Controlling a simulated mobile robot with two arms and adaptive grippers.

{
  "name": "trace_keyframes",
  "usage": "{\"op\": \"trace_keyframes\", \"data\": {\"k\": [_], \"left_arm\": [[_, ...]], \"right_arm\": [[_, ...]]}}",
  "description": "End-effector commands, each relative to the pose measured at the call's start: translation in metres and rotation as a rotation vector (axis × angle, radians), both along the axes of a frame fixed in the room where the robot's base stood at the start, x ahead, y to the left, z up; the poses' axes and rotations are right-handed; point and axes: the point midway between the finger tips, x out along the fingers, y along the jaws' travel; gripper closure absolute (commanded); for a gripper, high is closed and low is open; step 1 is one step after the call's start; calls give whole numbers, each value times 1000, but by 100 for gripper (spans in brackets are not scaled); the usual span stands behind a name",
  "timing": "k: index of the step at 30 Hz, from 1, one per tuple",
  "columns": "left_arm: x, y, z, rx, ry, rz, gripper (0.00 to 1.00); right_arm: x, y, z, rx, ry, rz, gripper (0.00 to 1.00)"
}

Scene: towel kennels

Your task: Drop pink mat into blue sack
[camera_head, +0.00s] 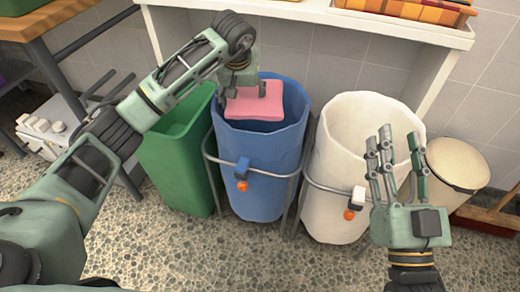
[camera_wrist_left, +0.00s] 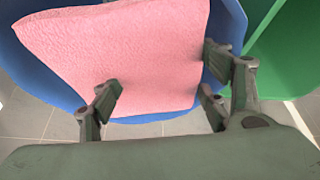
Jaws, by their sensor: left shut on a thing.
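The pink mat (camera_head: 257,102) is a folded, soft-looking piece over the mouth of the blue sack (camera_head: 262,160). My left gripper (camera_head: 245,92) is shut on the mat and holds it at the sack's opening. In the left wrist view the mat (camera_wrist_left: 120,60) fills the middle between the fingers, with the blue rim (camera_wrist_left: 65,95) around and below it. The sack hangs in a metal frame and its bottom inside is hidden. My right gripper (camera_head: 392,160) is open and empty in front of the white sack.
A green bin (camera_head: 178,160) stands left of the blue sack. A white sack (camera_head: 345,150) and a lidded cream bin (camera_head: 455,170) stand to the right. A white shelf (camera_head: 320,14) with folded towels runs above the sacks. Speckled floor in front is clear.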

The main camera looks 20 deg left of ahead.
Motion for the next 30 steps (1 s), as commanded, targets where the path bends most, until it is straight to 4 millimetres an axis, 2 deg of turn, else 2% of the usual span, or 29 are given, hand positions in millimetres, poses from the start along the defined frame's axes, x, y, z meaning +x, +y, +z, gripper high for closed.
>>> {"op": "trace_keyframes", "data": {"k": [5,6,13,23,26,30], "left_arm": [[0,0,0,0,-1,0,57],[0,0,0,0,-1,0,28],[0,0,0,0,-1,0,8],[0,0,1,0,-1,0,8],[-2,0,8,1,-4,0,8],[-9,-2,29,1,-7,-1,8]], "right_arm": [[0,0,0,0,0,0,60],[0,0,0,0,0,0,60],[0,0,0,0,1,0,60],[0,0,0,0,1,0,60],[0,0,0,0,1,0,60],[0,0,0,0,1,0,60]]}}
